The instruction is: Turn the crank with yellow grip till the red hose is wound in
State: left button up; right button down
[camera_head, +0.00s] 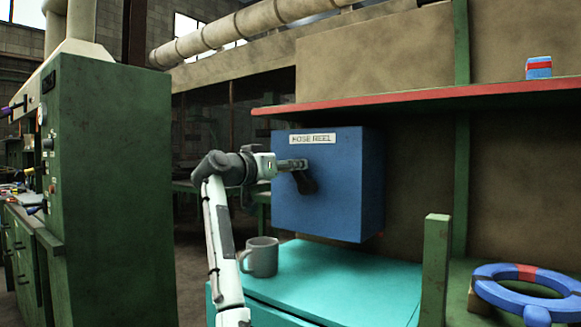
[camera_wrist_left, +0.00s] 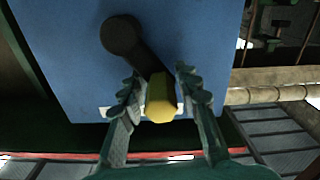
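The blue box (camera_head: 340,205) labelled HOSE REEL hangs beneath the red-edged shelf. Its dark crank (camera_head: 305,183) is on the front face, partly covered by my left gripper (camera_head: 297,165). In the left wrist view, the crank arm runs from its round hub (camera_wrist_left: 122,35) to the yellow grip (camera_wrist_left: 161,100). The two fingers of my left gripper (camera_wrist_left: 160,88) stand on either side of this grip, open, with narrow gaps. In the head view the yellow grip is hidden. My right gripper is out of view.
A grey mug (camera_head: 261,257) stands on the turquoise top (camera_head: 345,285) below the box. A green post (camera_head: 436,270) and a blue ring with a red band (camera_head: 527,272) are at the right. A green cabinet (camera_head: 115,190) stands left. The shelf edge (camera_head: 430,99) overhangs the box.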

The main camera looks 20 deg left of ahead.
pick_arm(q)
grip_shut()
